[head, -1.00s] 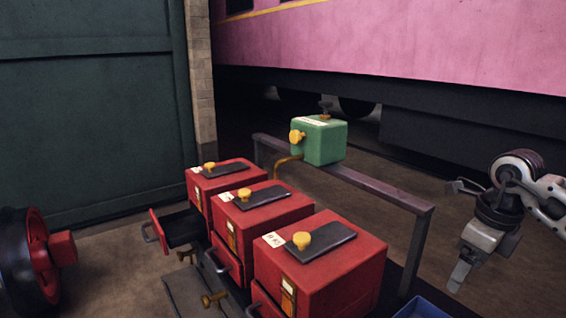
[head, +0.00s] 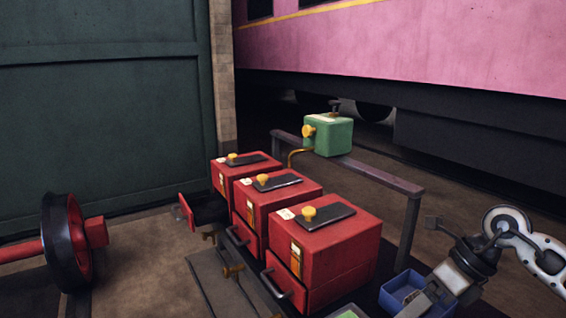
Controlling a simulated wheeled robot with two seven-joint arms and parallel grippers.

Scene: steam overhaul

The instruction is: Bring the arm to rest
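My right arm comes in from the right edge. Its gripper (head: 418,304) points down and to the left, over the right side of a small blue bin (head: 396,283) at the bottom. The fingers are small and partly cut off by the lower edge, so I cannot tell whether they are open or shut. I see nothing held in them. My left gripper is not in view.
Three red boxes with drawers (head: 335,247) stand in a row, the farthest drawer (head: 206,211) pulled out. A green box (head: 332,137) sits on a rail (head: 385,179) behind. A wheelset (head: 66,243) stands left. A pink carriage (head: 440,45) is behind.

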